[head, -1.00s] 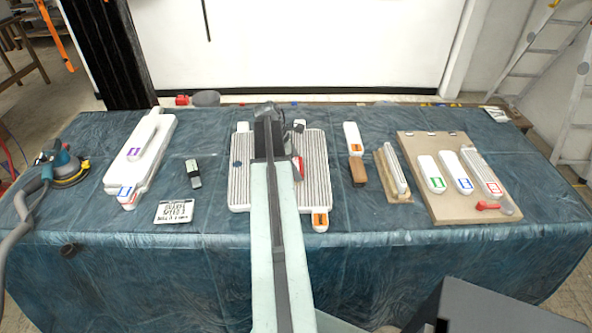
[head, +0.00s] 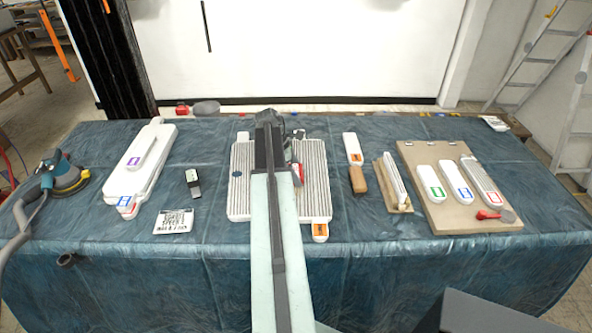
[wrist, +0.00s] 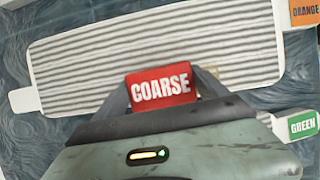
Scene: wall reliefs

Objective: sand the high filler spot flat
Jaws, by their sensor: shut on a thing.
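A white panel with a grey ribbed face (head: 250,200) lies flat in the middle of the covered table. It fills much of the wrist view (wrist: 75,65). My gripper (wrist: 163,92) is shut on a red block (wrist: 162,85) marked COARSE and is over the panel. I cannot tell whether the block touches the ribs. In the head view my arm covers the panel's middle, and a bit of red (head: 297,173) shows just right of the arm. A small dark round mark (head: 236,174) is at the panel's left edge. I cannot make out a raised filler spot.
Stacked white pieces (head: 142,165) and a sander (head: 62,175) are to the left, with a printed card (head: 174,221). An orange-tagged piece (head: 353,149), a brown block (head: 358,179) and a tan board (head: 440,215) with several tagged pieces are to the right.

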